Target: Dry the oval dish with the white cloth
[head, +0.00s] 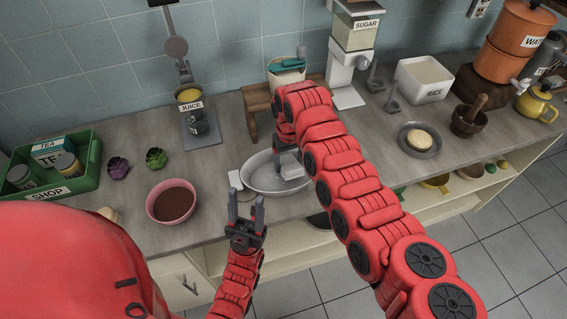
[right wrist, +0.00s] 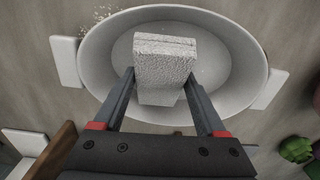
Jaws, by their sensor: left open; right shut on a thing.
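The oval dish (head: 252,184) is pale grey-white and stands upright on the counter near its front edge. It fills much of the right wrist view (right wrist: 97,68), with white handles at its sides. The folded white cloth (right wrist: 163,62) is a thick textured block. My right gripper (right wrist: 161,80) is shut on it and holds it inside the dish; whether it touches the dish floor I cannot tell. In the head view the cloth (head: 292,173) is partly hidden by my right arm. My left gripper (head: 246,212) is open and empty, just in front of the dish.
A pink bowl (head: 171,212) of brown stuff stands left of the dish. A wooden stand (head: 252,105) and the juice dispenser (head: 198,125) are behind. A plate with a round bun (head: 419,139) is at right. Small crumbs (right wrist: 101,14) lie beside the dish.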

